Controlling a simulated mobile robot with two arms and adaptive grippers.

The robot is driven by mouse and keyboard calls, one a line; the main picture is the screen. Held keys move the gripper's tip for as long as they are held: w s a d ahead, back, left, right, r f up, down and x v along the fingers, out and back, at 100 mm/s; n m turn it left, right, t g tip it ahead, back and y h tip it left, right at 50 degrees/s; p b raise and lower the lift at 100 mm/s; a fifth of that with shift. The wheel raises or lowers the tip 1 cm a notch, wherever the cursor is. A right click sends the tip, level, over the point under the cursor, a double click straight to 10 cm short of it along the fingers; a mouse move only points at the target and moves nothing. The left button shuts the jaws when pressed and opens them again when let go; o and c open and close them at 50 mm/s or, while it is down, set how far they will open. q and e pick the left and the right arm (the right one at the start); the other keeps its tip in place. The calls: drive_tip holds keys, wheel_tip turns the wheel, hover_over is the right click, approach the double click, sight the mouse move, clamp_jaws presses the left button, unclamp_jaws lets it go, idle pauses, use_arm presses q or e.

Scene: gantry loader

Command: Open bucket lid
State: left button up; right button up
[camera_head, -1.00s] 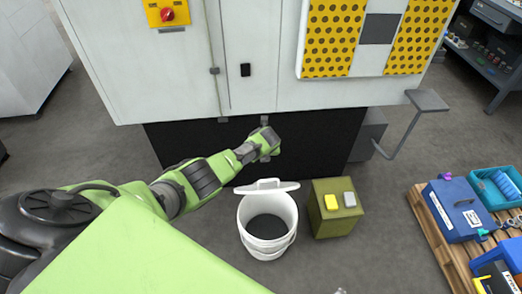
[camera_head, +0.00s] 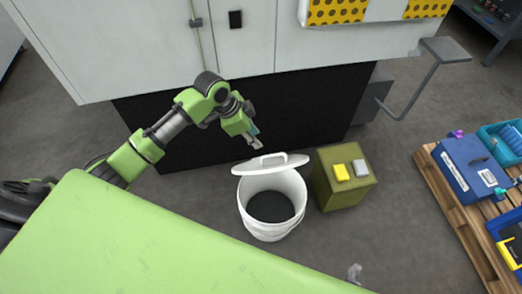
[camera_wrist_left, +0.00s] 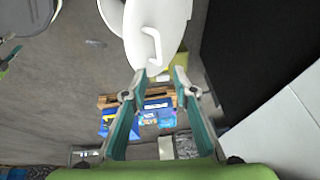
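The white bucket (camera_head: 272,222) stands upright on the floor with its mouth uncovered and a dark inside showing. Its white lid (camera_head: 250,167) is raised at the rim's far side, with a loop handle on top. The lid also shows at the top of the left wrist view (camera_wrist_left: 171,20), with its handle beyond my fingertips. My left gripper (camera_head: 256,140) is just behind and above the lid, pointing down toward it. In the left wrist view, my left gripper (camera_wrist_left: 158,75) has its fingers spread with nothing between them. My right gripper is not in view.
An olive box (camera_head: 342,190) with a yellow and a grey block on top stands right of the bucket. A white machine with a black base (camera_head: 300,115) is behind. A pallet (camera_head: 455,215) with cases and bins is at right. A small crumpled piece (camera_head: 355,272) lies on the floor.

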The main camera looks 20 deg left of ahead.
use_arm(q)
approach(269, 156)
drive_tip(key=x, duration=0.4)
drive_tip(key=b+x, duration=0.1)
drive_tip(key=x, duration=0.2)
drive_tip(key=shift+w+d+r, duration=0.2)
drive_tip(key=shift+w+d, duration=0.05)
drive_tip(key=shift+d, duration=0.05)
drive_tip(key=shift+w+d+f, duration=0.1)
drive_tip(key=shift+w+f, duration=0.1)
drive_tip(key=shift+f, duration=0.4)
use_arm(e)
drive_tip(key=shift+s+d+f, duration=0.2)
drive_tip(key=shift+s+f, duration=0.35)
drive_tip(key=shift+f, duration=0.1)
use_arm(q)
drive_tip(key=shift+c, duration=0.2)
clamp_jaws()
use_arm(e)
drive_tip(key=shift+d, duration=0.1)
